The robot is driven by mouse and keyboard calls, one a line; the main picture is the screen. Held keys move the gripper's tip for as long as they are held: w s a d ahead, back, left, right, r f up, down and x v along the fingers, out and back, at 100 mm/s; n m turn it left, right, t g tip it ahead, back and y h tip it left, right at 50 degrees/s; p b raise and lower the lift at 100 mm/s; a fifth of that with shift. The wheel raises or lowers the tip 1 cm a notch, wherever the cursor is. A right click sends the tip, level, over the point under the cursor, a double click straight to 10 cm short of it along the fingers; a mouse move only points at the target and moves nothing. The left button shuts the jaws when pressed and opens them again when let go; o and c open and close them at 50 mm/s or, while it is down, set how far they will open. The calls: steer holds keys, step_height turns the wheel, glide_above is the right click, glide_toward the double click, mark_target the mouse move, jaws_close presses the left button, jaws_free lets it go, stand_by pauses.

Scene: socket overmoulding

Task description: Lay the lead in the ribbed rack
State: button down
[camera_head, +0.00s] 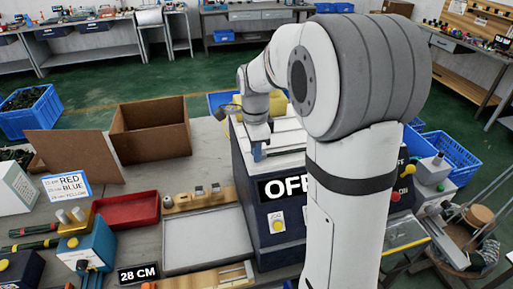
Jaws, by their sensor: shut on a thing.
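My gripper (257,148) is small in the view, low over the white top of the dark blue machine marked OFF. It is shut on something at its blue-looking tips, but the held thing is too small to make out. I cannot pick out the lead for certain. A light wooden rack (184,203) with several small upright pieces stands on the bench behind a grey tray. A second wooden piece (205,280) lies at the front edge of the picture, partly cut off. I cannot tell which of them is ribbed. My arm hides much of the machine's right side.
The dark blue machine (244,180) stands right of the grey tray (205,244). A red tray (128,211), an open cardboard box (150,133) and a blue device (88,247) are further left. A 28 CM sign (139,273) stands in front. Bare bench shows behind the red tray.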

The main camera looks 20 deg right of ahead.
steer(key=c, duration=1.3)
jaws_free()
steer(key=shift+o, duration=0.2)
step_height(320, 180, up, 7)
steer(key=shift+f+b, duration=0.2)
steer(key=shift+b, duration=0.25)
steer(key=shift+r, duration=0.35)
steer(key=shift+s+r, duration=0.2)
steer(key=shift+s, duration=0.05)
steer(key=s+f+n+t, duration=0.1)
steer(key=s+f+n, duration=0.1)
steer(key=s+n, duration=0.7)
steer(key=s+f+n+t, duration=0.2)
steer(key=s+n, duration=0.7)
steer(key=s, duration=0.3)
steer(key=shift+s+a+f, duration=0.15)
steer(key=shift+a+f, duration=0.15)
steer(key=shift+a, duration=0.05)
